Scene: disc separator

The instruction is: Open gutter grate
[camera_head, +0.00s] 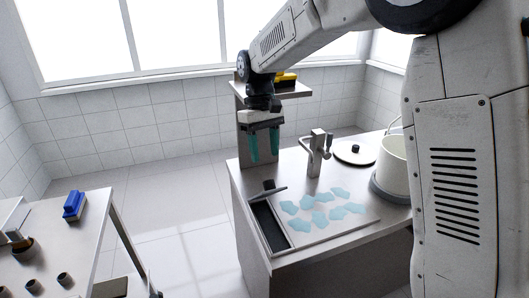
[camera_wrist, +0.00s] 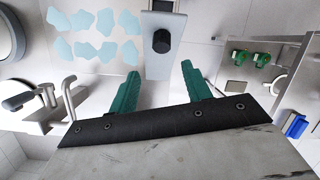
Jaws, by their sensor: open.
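My gripper (camera_head: 264,160) is open and empty above the far left end of the counter, its two teal fingers pointing down. In the wrist view its fingers (camera_wrist: 160,78) are spread apart. The gutter (camera_head: 270,228) is a long dark slot along the counter's left edge. At its far end is a grey plate, which appears to be the grate (camera_head: 267,194), with a black knob (camera_head: 268,184). In the wrist view the grey plate (camera_wrist: 160,66) lies beyond the fingertips, its knob (camera_wrist: 163,41) roughly between them. The gripper appears apart from the knob.
Several light blue patches (camera_head: 318,208) lie on the counter right of the gutter. A faucet (camera_head: 317,150), a round lid (camera_head: 355,153) and a white bucket (camera_head: 391,163) stand behind. A shelf (camera_head: 291,91) is close behind my gripper. A side table holds a blue brush (camera_head: 74,206).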

